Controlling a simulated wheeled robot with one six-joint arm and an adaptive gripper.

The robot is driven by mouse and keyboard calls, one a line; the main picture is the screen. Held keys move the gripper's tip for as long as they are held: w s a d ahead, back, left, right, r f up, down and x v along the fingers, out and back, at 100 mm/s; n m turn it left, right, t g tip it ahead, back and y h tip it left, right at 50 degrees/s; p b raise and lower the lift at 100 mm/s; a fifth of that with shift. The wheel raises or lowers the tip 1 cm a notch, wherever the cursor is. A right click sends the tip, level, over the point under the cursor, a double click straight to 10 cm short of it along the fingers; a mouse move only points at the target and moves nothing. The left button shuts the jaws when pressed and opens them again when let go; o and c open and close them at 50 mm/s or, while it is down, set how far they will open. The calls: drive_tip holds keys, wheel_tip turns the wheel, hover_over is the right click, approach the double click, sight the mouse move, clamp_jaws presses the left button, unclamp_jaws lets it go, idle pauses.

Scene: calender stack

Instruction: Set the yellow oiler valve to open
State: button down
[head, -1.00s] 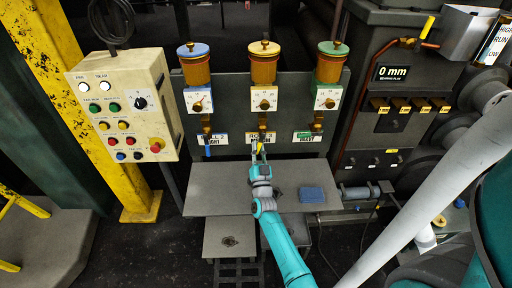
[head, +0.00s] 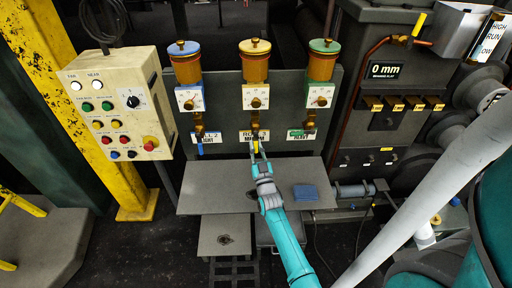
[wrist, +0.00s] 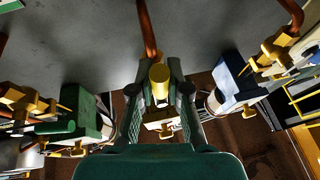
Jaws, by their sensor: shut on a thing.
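The yellow oiler (head: 256,66) is the middle one of three on the grey panel, an amber cup with a yellow lid above a white dial plate (head: 255,97). Its yellow valve handle (wrist: 159,74) shows in the wrist view as a yellow cylinder end between my fingers. My gripper (head: 257,153) is below the middle oiler's label (head: 254,136), shut on this handle. The fingers hide part of the handle, so its exact angle is hard to tell.
The blue oiler (head: 186,66) is to the left, with its blue handle (head: 200,149) hanging down. The green oiler (head: 321,64) is to the right. A shelf (head: 225,200) below carries a blue cloth-like stack (head: 305,192). A button box (head: 117,115) stands at the left.

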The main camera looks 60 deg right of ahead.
drive_tip(key=shift+r, duration=0.1)
drive_tip(key=c, duration=1.1)
unclamp_jaws()
drive_tip(key=v, duration=1.2)
drive_tip(key=shift+a, duration=0.15)
